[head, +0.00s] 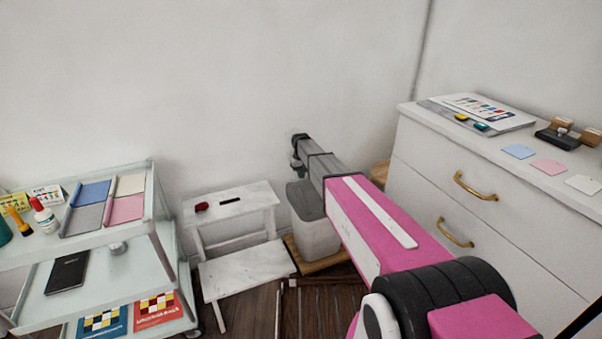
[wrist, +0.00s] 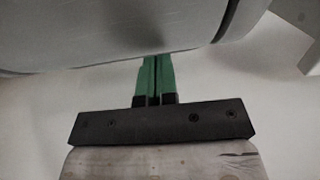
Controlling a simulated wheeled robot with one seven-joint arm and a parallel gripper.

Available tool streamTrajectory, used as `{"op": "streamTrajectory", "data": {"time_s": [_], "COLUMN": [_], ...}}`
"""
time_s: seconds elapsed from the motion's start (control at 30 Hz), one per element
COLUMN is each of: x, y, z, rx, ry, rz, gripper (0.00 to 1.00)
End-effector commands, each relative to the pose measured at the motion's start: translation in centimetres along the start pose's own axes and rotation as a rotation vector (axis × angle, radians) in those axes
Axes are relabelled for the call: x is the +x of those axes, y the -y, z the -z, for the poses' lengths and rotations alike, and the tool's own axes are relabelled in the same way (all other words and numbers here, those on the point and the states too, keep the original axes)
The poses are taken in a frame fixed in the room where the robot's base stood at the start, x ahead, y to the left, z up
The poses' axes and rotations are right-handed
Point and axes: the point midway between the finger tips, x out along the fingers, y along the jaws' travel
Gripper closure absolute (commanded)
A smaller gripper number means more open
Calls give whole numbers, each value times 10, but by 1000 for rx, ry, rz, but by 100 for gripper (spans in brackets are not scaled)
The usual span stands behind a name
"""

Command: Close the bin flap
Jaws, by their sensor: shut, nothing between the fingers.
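The bin (head: 318,241) is light grey and stands on a wooden board beside the white step stool. A darker grey panel, apparently its flap (head: 304,201), shows at its top; my arm partly covers it, so its angle is unclear. My arm reaches past the bin toward the wall, with its end above and behind the bin; the fingers are too small to make out there. In the wrist view my gripper (wrist: 155,62) has its green fingers shut and empty. Their tips end at the edge of a large grey curved surface (wrist: 110,30); I cannot tell whether they touch it.
The white step stool (head: 245,267) stands left of the bin, with a small red item on top. A trolley (head: 150,262) is at the left. A white chest of drawers (head: 420,180) is close on the right. Plain wall lies behind the bin.

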Motion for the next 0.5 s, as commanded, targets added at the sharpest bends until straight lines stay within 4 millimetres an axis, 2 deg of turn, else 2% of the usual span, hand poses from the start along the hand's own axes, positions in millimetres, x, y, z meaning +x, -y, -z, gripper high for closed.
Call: {"op": "streamTrajectory", "data": {"time_s": [0.5], "x": [12], "y": [0], "z": [-5], "rx": [0], "ry": [-1], "rz": [0], "gripper": [100]}}
